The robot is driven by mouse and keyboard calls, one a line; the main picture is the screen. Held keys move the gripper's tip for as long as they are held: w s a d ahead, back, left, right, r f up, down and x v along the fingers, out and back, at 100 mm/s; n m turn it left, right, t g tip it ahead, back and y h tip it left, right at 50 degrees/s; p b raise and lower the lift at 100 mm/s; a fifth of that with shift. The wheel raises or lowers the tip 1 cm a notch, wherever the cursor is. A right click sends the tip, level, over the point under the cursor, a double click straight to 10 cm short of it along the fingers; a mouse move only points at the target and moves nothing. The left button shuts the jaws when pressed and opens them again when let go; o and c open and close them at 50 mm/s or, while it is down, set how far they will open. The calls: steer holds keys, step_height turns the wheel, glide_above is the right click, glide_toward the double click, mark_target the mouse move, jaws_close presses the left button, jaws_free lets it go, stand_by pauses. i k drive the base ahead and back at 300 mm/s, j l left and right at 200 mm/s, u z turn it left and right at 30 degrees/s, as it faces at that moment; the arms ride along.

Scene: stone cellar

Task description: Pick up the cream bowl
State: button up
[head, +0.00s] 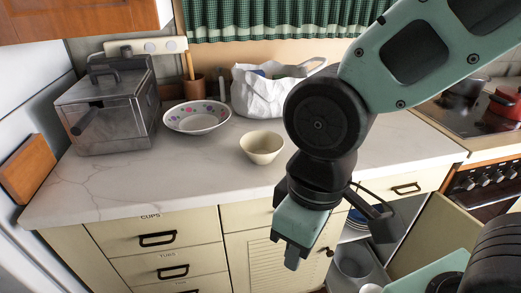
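The cream bowl (262,148) is small, plain and upright. It stands empty on the pale marbled worktop (195,180), near the middle of the head view. My gripper (285,251) hangs in front of the worktop's front edge, below and a little right of the bowl in the picture. It points downward and is apart from the bowl. Its fingers are small and seen at an angle, so I cannot tell whether they are open or shut. Nothing shows held in it. My arm comes in from the upper right and passes just right of the bowl.
A patterned white bowl (197,117) stands behind and left. A metal box-like appliance (108,112) is at the left, a white bag (262,96) behind. A red pot (507,102) is on the stove, far right. A cabinet door (440,235) stands open below. The worktop's left front is clear.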

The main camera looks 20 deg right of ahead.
mark_target(262, 148)
steer(key=i+j+z, duration=0.35)
steer(key=j+z, duration=0.15)
steer(key=j, duration=0.15)
steer(key=i+j+z, duration=0.2)
steer(key=j, duration=0.2)
steer(key=j+z, duration=0.25)
steer(key=j, duration=0.15)
